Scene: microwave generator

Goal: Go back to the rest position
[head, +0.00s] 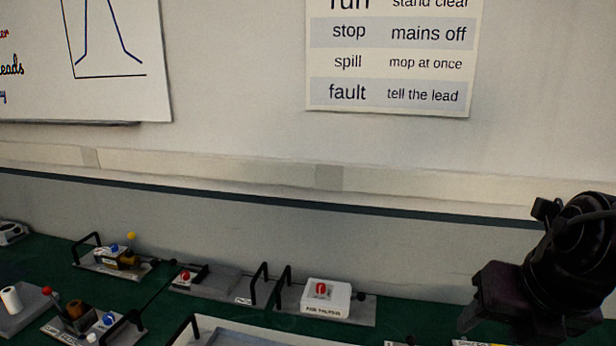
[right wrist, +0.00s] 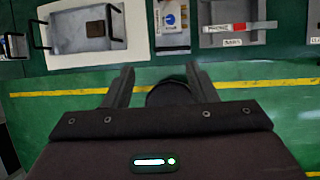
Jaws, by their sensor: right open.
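My right gripper (head: 512,308) is at the right edge of the head view, dark and seen from behind, above the right end of the green bench. In the right wrist view its two fingers (right wrist: 160,80) stand wide apart with nothing between them except a dark round shape lower down that I cannot identify. The fingers point toward the bench modules and touch none of them. My left gripper is not in view.
The green bench (right wrist: 225,80) has a yellow line. A white box with a red knob (head: 327,298), several handled grey plates and a yellow-topped module (head: 118,258) stand along it. A wall rises behind.

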